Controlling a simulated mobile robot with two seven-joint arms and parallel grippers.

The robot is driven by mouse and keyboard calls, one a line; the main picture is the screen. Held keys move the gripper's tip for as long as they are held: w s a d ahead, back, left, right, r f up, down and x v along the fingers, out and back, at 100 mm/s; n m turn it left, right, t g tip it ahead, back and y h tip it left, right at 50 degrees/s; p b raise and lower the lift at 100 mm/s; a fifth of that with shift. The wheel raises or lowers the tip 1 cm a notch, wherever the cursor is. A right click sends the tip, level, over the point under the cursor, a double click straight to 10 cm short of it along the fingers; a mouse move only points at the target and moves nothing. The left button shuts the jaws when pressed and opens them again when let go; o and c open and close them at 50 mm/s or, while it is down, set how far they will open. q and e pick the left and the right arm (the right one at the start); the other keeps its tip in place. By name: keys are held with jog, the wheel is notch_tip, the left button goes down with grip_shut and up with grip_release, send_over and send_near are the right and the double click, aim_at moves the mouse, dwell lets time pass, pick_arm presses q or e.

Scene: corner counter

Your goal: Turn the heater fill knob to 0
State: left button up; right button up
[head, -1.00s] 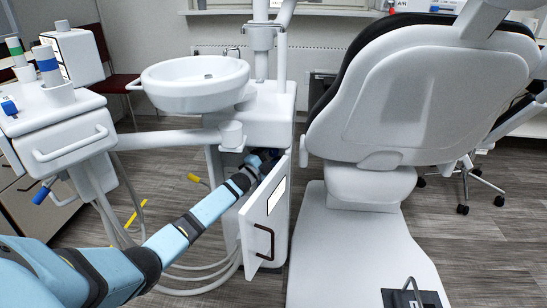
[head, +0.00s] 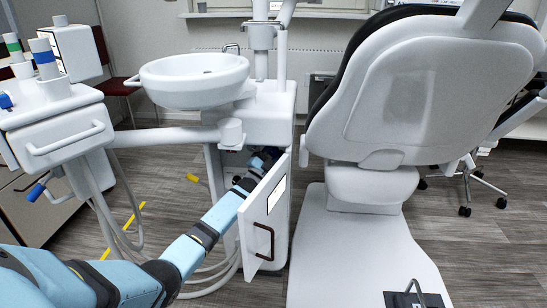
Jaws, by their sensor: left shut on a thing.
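My left arm reaches into the open cabinet (head: 280,225) under the white basin. My left gripper (head: 266,158) is at the upper part of the opening, behind the top edge of the open white door (head: 261,212). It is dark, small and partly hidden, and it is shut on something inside. The heater fill knob cannot be made out; the gripper, the door and shadow cover that spot. The knob's setting cannot be read. My right gripper is not in view.
The white basin (head: 193,82) overhangs the cabinet. A large dental chair (head: 420,95) with a white base stands close on the right. An instrument unit (head: 62,130) with hanging hoses is on the left. Bare floor shows between the unit and the cabinet.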

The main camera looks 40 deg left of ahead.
pick_arm(q)
jog(key=shift+n+t+y, duration=0.3)
jog(key=shift+n+y, duration=0.3)
jog(key=shift+n, duration=0.7)
jog(key=o, duration=0.9)
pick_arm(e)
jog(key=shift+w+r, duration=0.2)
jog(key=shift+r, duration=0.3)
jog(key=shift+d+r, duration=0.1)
